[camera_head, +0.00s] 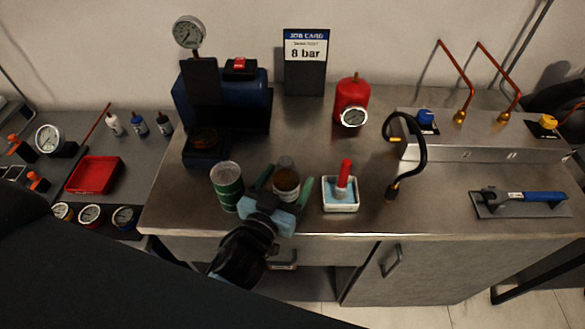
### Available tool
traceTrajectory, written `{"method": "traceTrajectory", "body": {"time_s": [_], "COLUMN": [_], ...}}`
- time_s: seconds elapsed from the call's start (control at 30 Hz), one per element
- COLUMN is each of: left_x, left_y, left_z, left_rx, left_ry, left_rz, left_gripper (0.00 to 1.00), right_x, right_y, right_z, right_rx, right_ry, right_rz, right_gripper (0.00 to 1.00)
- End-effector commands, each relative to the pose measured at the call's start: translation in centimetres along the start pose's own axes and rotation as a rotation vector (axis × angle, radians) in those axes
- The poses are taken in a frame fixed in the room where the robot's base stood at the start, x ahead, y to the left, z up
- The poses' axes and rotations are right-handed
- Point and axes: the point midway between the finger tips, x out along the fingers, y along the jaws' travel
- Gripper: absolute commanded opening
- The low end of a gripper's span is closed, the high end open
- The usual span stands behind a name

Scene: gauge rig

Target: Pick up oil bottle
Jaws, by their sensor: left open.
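A small amber-brown bottle (286,186), which looks like the oil bottle, stands upright near the front edge of the steel bench. My left gripper (283,190) reaches in from the front. Its green-tipped fingers are open, one on each side of the bottle. A gap is hard to judge, and the gripper body hides the bottle's lower part. My right gripper is not in view.
A green can (227,187) stands close left of the left gripper. A white tray (341,207) with a red-handled tool is to the right. A black hose (420,150) curves beyond it. A blue pump unit (258,105) and red cylinder (351,94) stand behind.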

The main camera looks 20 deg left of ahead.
Motion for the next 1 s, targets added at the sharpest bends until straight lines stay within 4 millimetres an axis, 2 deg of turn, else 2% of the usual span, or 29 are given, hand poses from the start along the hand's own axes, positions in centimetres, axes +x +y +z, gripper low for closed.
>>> {"method": "traceTrajectory", "body": {"time_s": [0.33,0.73,1.0], "left_x": [-0.1,-0.1,-0.1], "left_y": [0.1,0.1,0.1], "left_z": [0.0,0.0,-0.1], "left_rx": [0.0,0.0,0.0], "left_ry": [-0.001,0.0,0.001], "left_rz": [-0.001,-0.001,-0.001], "left_gripper": [0.73,0.21,0.2], "right_x": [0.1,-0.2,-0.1], "right_y": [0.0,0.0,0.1], "right_z": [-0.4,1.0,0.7], "right_rx": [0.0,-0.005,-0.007], "right_ry": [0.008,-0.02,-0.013], "right_rz": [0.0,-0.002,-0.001], "right_gripper": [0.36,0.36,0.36]}}
